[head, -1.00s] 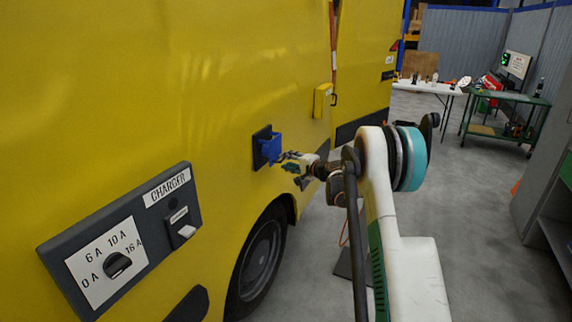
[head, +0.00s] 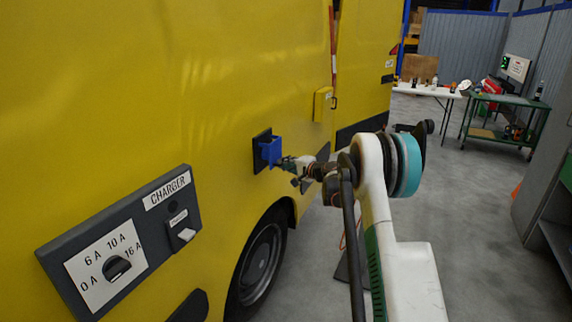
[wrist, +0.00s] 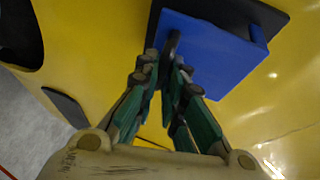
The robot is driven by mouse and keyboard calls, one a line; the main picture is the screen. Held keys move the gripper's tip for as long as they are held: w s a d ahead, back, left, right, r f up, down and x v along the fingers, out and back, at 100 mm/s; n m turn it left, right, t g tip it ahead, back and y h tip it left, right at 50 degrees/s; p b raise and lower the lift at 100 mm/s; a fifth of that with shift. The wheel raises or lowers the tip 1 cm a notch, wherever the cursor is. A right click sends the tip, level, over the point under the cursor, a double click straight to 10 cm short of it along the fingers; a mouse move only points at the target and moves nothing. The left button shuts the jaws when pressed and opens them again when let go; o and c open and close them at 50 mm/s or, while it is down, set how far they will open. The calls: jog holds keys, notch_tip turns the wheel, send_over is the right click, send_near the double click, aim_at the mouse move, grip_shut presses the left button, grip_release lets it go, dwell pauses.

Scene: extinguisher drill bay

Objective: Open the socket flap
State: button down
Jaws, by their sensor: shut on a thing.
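The blue socket flap (head: 271,151) is on a dark square plate (head: 260,158) on the yellow van's side, near the middle of the head view. In the wrist view the blue flap (wrist: 220,58) fills the upper middle, with a dark tab (wrist: 173,46) at its left edge. My gripper (head: 283,162) is at the flap's right side. In the wrist view my gripper (wrist: 167,72) has its fingertips shut on the dark tab. The fingers partly hide it. I cannot tell how far the flap stands from its plate. The socket behind it is hidden.
A charger panel (head: 125,240) with a dial and a switch is at the lower left on the van (head: 150,90). A yellow box (head: 322,103) is right of the flap. A white table (head: 425,89) and a green cart (head: 500,125) stand far back. Grey floor is clear between.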

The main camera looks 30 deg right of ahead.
notch_tip(320, 180, up, 16)
jog(key=n+g+h+p, duration=0.3)
jog(key=g+h+p, duration=0.4)
jog(key=g+p, duration=0.4)
jog(key=shift+s+d+g+p, duration=0.3)
jog(key=shift+s+p, duration=0.1)
jog(key=shift+p, duration=2.95)
jog(key=shift+f, duration=0.1)
jog(key=c, duration=1.7)
grip_release()
jog(key=shift+w+a, duration=0.15)
jog(key=v, duration=1.2)
